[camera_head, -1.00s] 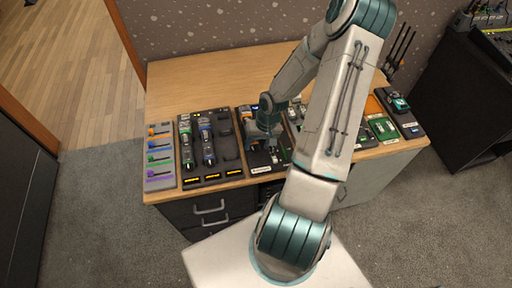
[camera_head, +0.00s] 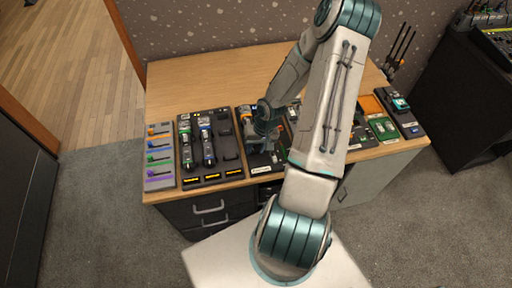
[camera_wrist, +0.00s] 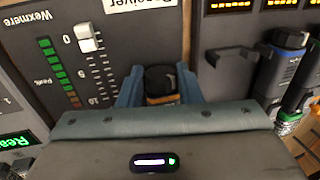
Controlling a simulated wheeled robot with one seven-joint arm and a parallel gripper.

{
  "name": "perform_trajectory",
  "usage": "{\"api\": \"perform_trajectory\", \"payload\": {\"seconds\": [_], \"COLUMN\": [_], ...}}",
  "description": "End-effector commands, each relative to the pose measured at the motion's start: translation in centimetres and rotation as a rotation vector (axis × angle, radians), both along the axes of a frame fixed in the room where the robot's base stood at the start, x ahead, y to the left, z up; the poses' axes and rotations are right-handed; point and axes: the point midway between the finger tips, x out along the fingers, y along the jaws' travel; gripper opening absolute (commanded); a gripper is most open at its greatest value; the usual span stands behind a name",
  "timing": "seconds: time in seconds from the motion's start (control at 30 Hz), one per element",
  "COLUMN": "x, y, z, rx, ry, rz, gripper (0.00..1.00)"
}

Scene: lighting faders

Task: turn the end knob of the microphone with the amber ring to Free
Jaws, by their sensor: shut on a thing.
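My gripper (camera_wrist: 160,84) is shut on this end knob, one blue-grey finger on each side. The rest of the microphone is hidden under my gripper body. In the head view my gripper (camera_head: 264,149) is low over the middle tray and covers the knob. I cannot read any setting mark on the knob.
A tray with amber displays (camera_head: 212,175) holds microphones with green (camera_head: 185,137) and blue (camera_head: 206,137) rings, left in the head view. In the wrist view a bracket (camera_wrist: 228,53) stands beside my gripper, and a Wexmere fader panel (camera_wrist: 70,70) lies left.

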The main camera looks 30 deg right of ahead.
Motion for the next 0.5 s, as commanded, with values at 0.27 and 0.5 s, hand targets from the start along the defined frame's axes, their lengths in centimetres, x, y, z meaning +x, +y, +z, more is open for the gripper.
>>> {"api": "perform_trajectory", "payload": {"seconds": [0.27, 0.5], "x": [0.17, 0.27], "y": [0.21, 0.48], "z": [-0.47, -0.76], "rx": [-0.081, -0.207], "ry": [0.017, 0.051], "rz": [0.007, 0.007], "gripper": [0.09, 0.09]}}
